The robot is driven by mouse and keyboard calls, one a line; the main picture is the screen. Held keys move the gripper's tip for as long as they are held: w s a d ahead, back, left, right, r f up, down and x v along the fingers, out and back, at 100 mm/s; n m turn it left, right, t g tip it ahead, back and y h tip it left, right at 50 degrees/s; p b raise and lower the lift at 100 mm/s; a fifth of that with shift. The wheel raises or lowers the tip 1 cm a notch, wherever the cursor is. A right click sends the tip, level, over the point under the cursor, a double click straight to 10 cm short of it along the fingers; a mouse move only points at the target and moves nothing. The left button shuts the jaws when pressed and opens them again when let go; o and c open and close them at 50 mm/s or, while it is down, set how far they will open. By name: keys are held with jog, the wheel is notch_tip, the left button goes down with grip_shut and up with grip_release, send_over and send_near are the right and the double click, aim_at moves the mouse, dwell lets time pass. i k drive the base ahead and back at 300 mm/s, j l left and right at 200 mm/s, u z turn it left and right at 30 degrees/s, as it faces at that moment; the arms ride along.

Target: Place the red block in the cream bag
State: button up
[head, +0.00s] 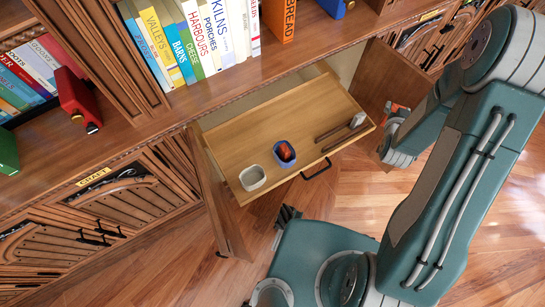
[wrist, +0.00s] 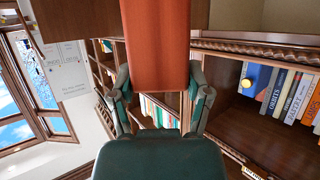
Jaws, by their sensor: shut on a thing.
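In the wrist view, my gripper (wrist: 163,98) is shut on a red-orange block (wrist: 160,45), which stretches out beyond the fingers to the top edge. In the head view my arm is at the right. A small red-orange patch (head: 397,108) shows beside the arm, and I cannot tell if it is the held block. A cream, open-topped container (head: 253,178), perhaps the cream bag, stands at the near left corner of the pulled-out wooden drawer (head: 260,130), well away from the arm's end. The wrist view does not show it.
Beside the cream container is a blue container (head: 285,154) with a red thing inside. Dark sticks (head: 332,132) and a pale piece (head: 357,119) lie at the drawer's right. Open cabinet doors (head: 220,195) flank the drawer. Books (head: 190,40) stand above. The drawer's middle is clear.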

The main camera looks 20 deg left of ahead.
aim_at(252, 181)
jog(key=k+j+z, duration=0.15)
jog(key=k, duration=0.75)
jog(key=k+j+u, duration=0.1)
jog(key=i+j+u, duration=0.1)
jog(key=j+u, duration=0.2)
jog(key=i+j+u, duration=0.15)
jog(key=j+u, duration=0.15)
jog(key=j, duration=0.1)
